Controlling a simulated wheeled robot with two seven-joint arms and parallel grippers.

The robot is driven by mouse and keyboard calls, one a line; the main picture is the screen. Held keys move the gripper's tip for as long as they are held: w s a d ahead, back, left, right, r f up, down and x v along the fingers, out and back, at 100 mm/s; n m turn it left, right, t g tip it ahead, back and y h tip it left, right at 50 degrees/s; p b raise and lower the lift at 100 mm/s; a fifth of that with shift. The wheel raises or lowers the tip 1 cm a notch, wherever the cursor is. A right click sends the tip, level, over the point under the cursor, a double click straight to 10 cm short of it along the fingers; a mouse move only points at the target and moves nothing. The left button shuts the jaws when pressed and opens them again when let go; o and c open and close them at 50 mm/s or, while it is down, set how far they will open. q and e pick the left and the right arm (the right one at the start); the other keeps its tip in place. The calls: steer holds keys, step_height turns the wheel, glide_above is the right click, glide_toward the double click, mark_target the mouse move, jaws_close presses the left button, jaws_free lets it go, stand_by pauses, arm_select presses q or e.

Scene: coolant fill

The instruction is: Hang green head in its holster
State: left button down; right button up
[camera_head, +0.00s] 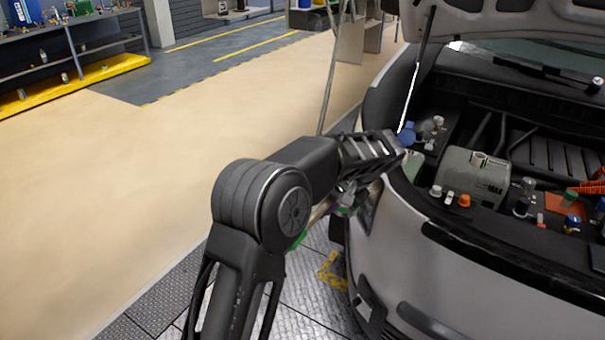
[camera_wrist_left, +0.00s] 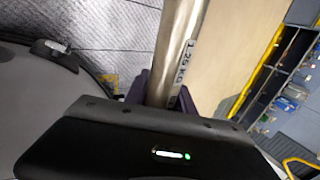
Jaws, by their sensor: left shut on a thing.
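My left gripper (camera_wrist_left: 162,95) is shut around a shiny metal tube (camera_wrist_left: 178,45) in the left wrist view. The tube carries a white label reading about "1.25 KG". In the head view the left gripper (camera_head: 345,198) is partly hidden by my own wrist, beside the car's front corner. A pale tube (camera_head: 320,211) shows past the forearm there, with a small green part (camera_head: 299,240) at its lower end. It appears to be the green head, mostly hidden by my arm. I cannot pick out its holster. My right gripper is not in view.
The car (camera_head: 455,265) stands at the right with its hood raised and engine bay open. A thin hose or pole (camera_head: 331,75) rises behind my wrist. A shelf (camera_head: 75,50) with a yellow base stands far left. The beige floor (camera_head: 180,150) between is clear.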

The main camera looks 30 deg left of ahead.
arm_select(q)
steer(key=s+d+f, duration=0.4)
steer(key=d+f, duration=0.3)
steer(key=f, duration=0.2)
steer(key=s+d+f, duration=0.5)
steer(key=d+f, duration=0.2)
steer(key=f, duration=0.3)
steer(key=shift+s+d, duration=0.2)
steer(key=shift+d, duration=0.15)
steer(key=shift+a+r, duration=0.1)
